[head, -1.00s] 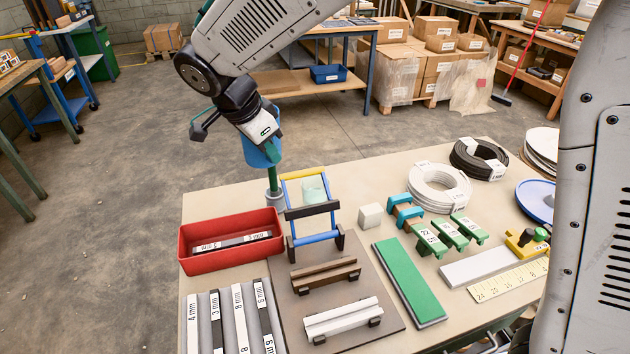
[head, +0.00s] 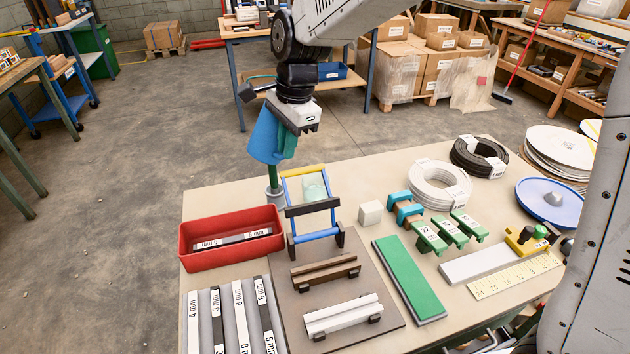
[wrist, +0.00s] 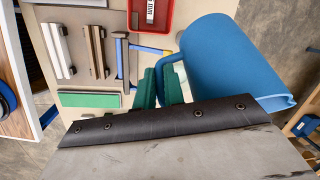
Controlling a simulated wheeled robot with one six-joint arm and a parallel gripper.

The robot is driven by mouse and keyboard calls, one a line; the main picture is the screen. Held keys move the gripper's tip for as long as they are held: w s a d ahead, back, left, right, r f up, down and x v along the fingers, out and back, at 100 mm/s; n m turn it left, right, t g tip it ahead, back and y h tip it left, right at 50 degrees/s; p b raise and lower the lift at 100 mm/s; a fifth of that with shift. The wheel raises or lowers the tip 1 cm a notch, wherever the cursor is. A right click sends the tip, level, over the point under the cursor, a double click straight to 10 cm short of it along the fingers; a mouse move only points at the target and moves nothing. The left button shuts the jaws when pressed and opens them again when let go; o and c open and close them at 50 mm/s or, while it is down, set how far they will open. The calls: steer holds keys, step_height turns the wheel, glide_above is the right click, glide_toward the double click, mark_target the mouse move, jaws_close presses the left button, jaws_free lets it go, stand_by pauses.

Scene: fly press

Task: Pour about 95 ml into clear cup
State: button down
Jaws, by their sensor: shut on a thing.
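My gripper (head: 290,143) has green fingers, which also show in the wrist view (wrist: 160,85). They are shut on the handle of a blue jug (head: 264,138). The jug is held in the air over the table's back left edge and looks tilted in the head view. In the wrist view the jug (wrist: 222,62) lies right of the fingers; its contents are hidden. A pale, see-through greenish cup (head: 313,187) stands behind a blue, yellow and black frame (head: 316,236), partly covered by it. The cup is right of the jug and lower; they are apart. Its fill level cannot be told.
A green post on a grey base (head: 275,192) stands below the jug. A red bin (head: 205,261) is at the left. A small white block (head: 370,213), green clamps (head: 430,240) and cable coils (head: 440,185) lie to the right.

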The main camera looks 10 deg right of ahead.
steer(key=shift+w+d+y, duration=0.25)
steer(key=shift+d+y, duration=0.35)
steer(key=shift+w+d+f+g+y, duration=0.1)
steer(key=shift+d+g+y, duration=0.2)
steer(key=shift+g+y, duration=0.4)
steer(key=shift+d+f+g+y+p, duration=0.15)
steer(key=shift+f+y+p, duration=0.15)
steer(key=shift+y, duration=0.45)
steer(key=shift+f+g+y+p, duration=0.15)
steer(key=shift+y+p, duration=0.2)
steer(key=shift+y, duration=0.4)
steer(key=shift+w+f+y, duration=0.1)
steer(key=shift+y, duration=0.2)
steer(key=shift+d+f+p, duration=0.1)
steer(key=shift+f+p, duration=0.15)
steer(key=shift+p, duration=0.15)
steer(key=shift+d+f+g+y, duration=0.1)
steer(key=shift+f+g+y, duration=0.2)
steer(key=shift+y, duration=0.1)
steer(key=shift+d+f+y+p, duration=0.5)
steer(key=shift+f+y+p, duration=0.1)
steer(key=shift+y, duration=0.1)
